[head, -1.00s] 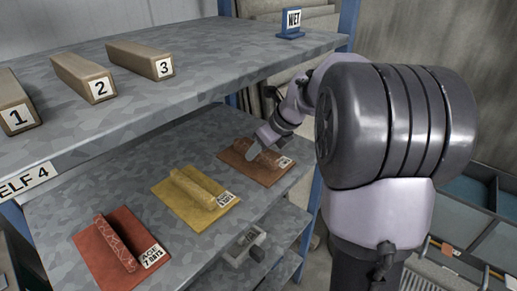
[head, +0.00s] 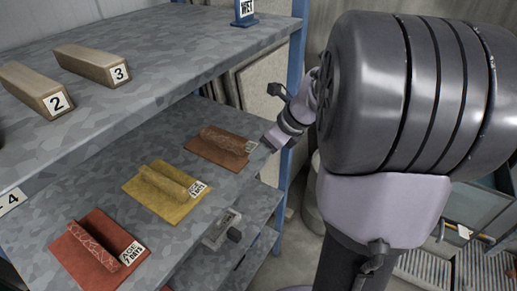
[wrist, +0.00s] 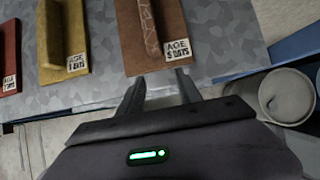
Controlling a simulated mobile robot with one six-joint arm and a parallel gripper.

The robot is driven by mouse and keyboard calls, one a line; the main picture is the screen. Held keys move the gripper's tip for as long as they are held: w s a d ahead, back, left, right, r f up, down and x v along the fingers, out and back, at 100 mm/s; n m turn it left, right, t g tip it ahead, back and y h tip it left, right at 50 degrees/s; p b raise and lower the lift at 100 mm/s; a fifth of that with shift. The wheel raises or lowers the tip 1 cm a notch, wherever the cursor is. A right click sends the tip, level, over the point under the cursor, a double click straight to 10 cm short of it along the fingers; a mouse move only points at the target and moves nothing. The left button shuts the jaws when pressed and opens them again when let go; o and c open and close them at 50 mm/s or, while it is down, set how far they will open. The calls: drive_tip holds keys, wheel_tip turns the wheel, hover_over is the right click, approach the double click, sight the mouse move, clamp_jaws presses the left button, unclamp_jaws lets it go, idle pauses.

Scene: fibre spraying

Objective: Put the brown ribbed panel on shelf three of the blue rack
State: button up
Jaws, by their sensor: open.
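The brown ribbed panel (head: 232,156) lies flat at the right end of the shelf below the top one, with an "AGE" label at its corner. In the wrist view the panel (wrist: 130,40) lies just beyond my fingertips, with a patterned raised rib along it. My gripper (wrist: 162,84) is open and empty, its fingers apart at the near edge of the shelf. In the head view my wrist is just right of the panel, by the shelf's edge; the fingers are hard to make out there. The blue rack (head: 292,90) has a label ending in "4" on its top visible shelf.
A yellow panel (head: 135,189) and a red panel (head: 75,257) lie left of the brown one. Numbered blocks (head: 92,65) stand on the shelf above. A grey box (head: 222,226) is on a lower shelf. A round bin (wrist: 285,97) stands right of the rack.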

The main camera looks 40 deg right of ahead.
drive_tip(key=a+r+n, duration=0.1)
drive_tip(key=a, duration=0.1)
drive_tip(key=a+n, duration=0.2)
drive_tip(key=s+a+r+n, duration=0.1)
drive_tip(key=a+n, duration=0.1)
drive_tip(key=a, duration=0.1)
drive_tip(key=shift+r, duration=0.35)
drive_tip(key=s+a+r+n, duration=0.2)
drive_tip(key=s+a+n, duration=1.2)
drive_tip(key=a+n, duration=0.4)
drive_tip(key=n, duration=0.4)
drive_tip(key=shift+s+a+r+n, duration=0.15)
drive_tip(key=shift+s+a+n, duration=0.1)
drive_tip(key=shift+s+n, duration=0.15)
